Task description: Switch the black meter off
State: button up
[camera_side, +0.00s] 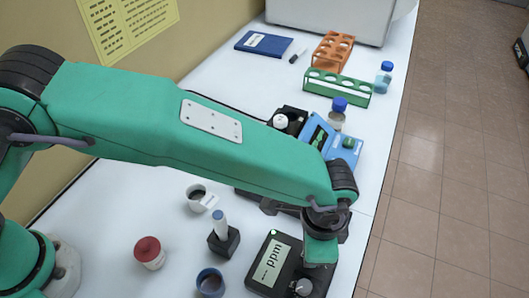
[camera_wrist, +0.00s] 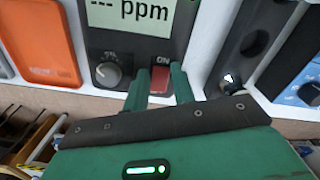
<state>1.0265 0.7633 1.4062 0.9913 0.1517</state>
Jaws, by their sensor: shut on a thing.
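The black meter (camera_side: 252,272) stands near the front of the bench, its display reading "ppm". In the wrist view the meter (camera_wrist: 112,50) shows dashes before "ppm" on its display, a round knob (camera_wrist: 107,76) at left and a red switch (camera_wrist: 160,80) marked ON. My gripper (camera_wrist: 161,72) has its two green fingers on either side of the red switch, shut on it. In the side view my gripper (camera_side: 320,252) is over the meter's right part and hides the switch.
A red-capped jar (camera_side: 150,250), a black stand (camera_side: 223,243) and a blue cup (camera_side: 210,282) stand left of the meter. A blue device (camera_side: 346,158) and a green rack (camera_side: 337,88) are farther back. An orange case (camera_wrist: 40,40) is left of the meter in the wrist view.

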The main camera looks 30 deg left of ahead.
jog(key=shift+d+r+g+y, duration=0.1)
jog(key=shift+d+g+y, duration=0.1)
jog(key=shift+g+y, duration=0.1)
jog(key=o, duration=1)
jog(key=shift+c, duration=0.2)
notch_tip(320, 180, up, 8)
jog(key=shift+d, duration=0.25)
jog(key=shift+w, duration=0.1)
